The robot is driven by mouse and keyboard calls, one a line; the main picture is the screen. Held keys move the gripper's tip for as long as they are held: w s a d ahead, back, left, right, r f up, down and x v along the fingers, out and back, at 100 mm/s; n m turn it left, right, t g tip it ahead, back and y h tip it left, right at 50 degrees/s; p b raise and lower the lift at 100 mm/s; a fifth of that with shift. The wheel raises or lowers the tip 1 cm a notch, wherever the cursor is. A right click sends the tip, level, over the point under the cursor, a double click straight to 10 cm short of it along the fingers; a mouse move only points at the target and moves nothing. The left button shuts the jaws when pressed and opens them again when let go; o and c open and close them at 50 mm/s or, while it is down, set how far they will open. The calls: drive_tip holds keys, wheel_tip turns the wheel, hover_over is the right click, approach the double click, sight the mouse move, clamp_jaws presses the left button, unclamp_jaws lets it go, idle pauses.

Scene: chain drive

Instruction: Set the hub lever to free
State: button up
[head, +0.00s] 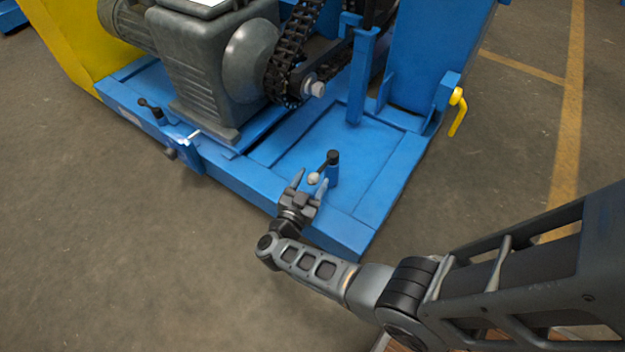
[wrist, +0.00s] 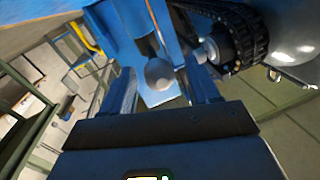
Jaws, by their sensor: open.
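A small lever with a pale round ball knob (head: 313,179) stands on the blue base frame. Its dark pivot (head: 333,157) sits on a short blue post. My gripper (head: 310,183) is open at this lever, with the knob between or just ahead of its fingertips. The wrist view shows the grey ball knob (wrist: 159,72) between the two spread fingers (wrist: 160,88), with a gap on each side. I cannot tell whether a finger touches it. No label for the lever's positions is readable.
The chain (head: 290,50) and its sprocket shaft (head: 318,89) are behind the lever, beside a grey gearbox (head: 200,70). A blue upright post (head: 360,80) stands behind it. A yellow handle (head: 458,110) is at right, a black-knobbed lever (head: 150,108) at left. The floor in front is clear.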

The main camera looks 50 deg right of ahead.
drive_tip(key=shift+w+d, duration=0.1)
drive_tip(key=shift+d, duration=0.6)
clamp_jaws()
